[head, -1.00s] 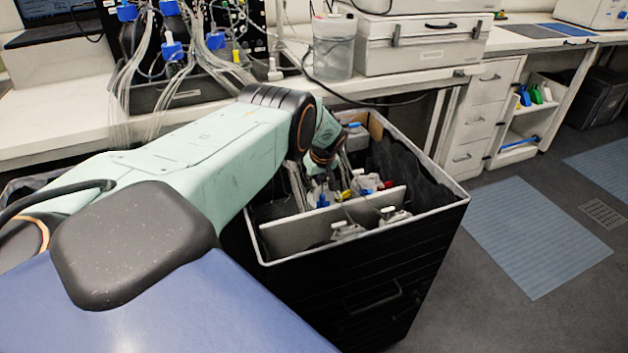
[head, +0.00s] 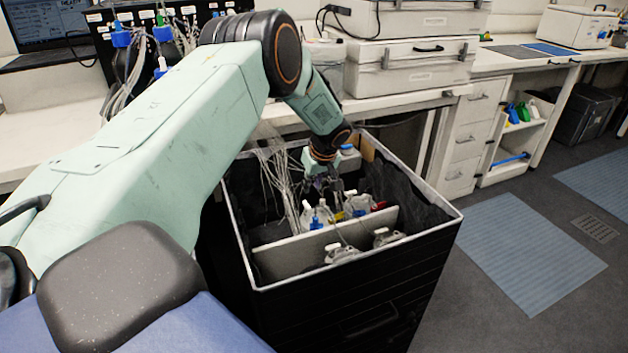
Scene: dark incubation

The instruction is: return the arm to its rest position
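My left arm (head: 150,130) comes in from the left, rises to its elbow and bends down over the black bin. My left gripper (head: 322,185) points down at the bin's back compartment, just above the bottles there. Its fingers are small and dark among tubes, so I cannot tell whether they are open or shut, or touching anything. The black bin (head: 350,265) has a pale rim and a white divider (head: 290,257). Clear bottles (head: 318,215) with blue caps and tubes stand behind the divider. My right gripper is not in view.
A bench (head: 400,103) runs behind the bin and carries grey cases (head: 415,65). Tubes (head: 275,170) hang into the bin close to my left gripper. White drawers (head: 467,145) stand to the right. The floor with a blue-grey mat (head: 530,250) is clear.

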